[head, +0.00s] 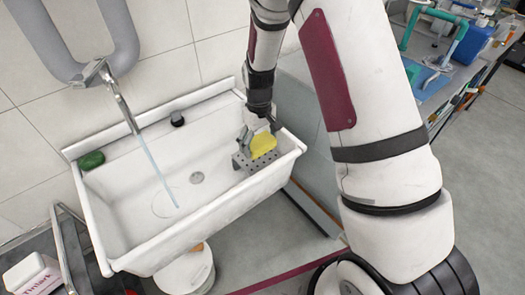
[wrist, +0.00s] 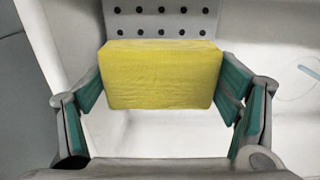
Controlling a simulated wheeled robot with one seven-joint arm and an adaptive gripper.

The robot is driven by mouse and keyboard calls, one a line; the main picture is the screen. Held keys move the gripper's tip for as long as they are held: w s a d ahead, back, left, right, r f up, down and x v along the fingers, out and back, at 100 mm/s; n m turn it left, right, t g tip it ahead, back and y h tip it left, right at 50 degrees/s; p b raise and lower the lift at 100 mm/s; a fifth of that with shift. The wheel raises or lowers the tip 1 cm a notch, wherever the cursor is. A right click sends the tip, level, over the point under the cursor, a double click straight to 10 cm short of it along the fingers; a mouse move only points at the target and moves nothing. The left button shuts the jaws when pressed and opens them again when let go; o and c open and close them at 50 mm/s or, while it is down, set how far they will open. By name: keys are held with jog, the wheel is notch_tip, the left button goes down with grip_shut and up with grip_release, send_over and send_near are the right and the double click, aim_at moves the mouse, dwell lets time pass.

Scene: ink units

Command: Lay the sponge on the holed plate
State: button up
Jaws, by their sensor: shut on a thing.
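The yellow sponge (head: 264,145) is held between the two fingers of my gripper (head: 259,130), over the right end of the white sink. In the wrist view the sponge (wrist: 162,75) spans between the green-padded fingertips of my gripper (wrist: 162,84). The grey holed plate (head: 243,163) stands in the sink just under and beside the sponge. Its rows of holes (wrist: 160,22) show beyond the sponge's far edge in the wrist view. The sponge hides part of the plate. I cannot tell whether the sponge touches it.
The white sink (head: 135,222) has raised walls around the plate. A tap (head: 118,95) runs a thin stream into its left half. A green object (head: 91,160) and a small black object (head: 177,119) sit at the back rim.

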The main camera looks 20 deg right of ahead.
jog(key=shift+a+f, duration=0.1)
jog(key=shift+f, duration=2.1)
jog(key=shift+f, duration=0.1)
jog(key=o, duration=1)
jog(key=shift+c, duration=0.2)
